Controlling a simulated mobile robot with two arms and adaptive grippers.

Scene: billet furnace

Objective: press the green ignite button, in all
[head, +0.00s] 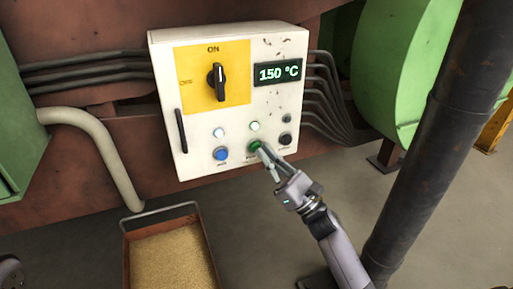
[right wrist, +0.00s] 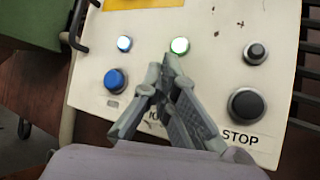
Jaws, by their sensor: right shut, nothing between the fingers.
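The green ignite button (head: 254,145) is low on the front of a white control box, right of a blue button (head: 221,154). My right gripper (head: 262,148) is shut and empty, its fingertips at or just in front of the green button. I cannot tell whether they touch it. In the right wrist view the shut right gripper (right wrist: 170,65) hides the green button; part of its label shows beside the fingers. A lit lamp (right wrist: 180,45) is just above the fingertips there. My left gripper is not clearly in view.
The control box (head: 168,75) has a rotary switch (head: 217,82) turned to ON, a display (head: 278,72) reading 150 °C and a black STOP button (right wrist: 246,104) to the right. A tray of sand-coloured grains (head: 127,262) stands below. A dark post (head: 425,140) rises at the right.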

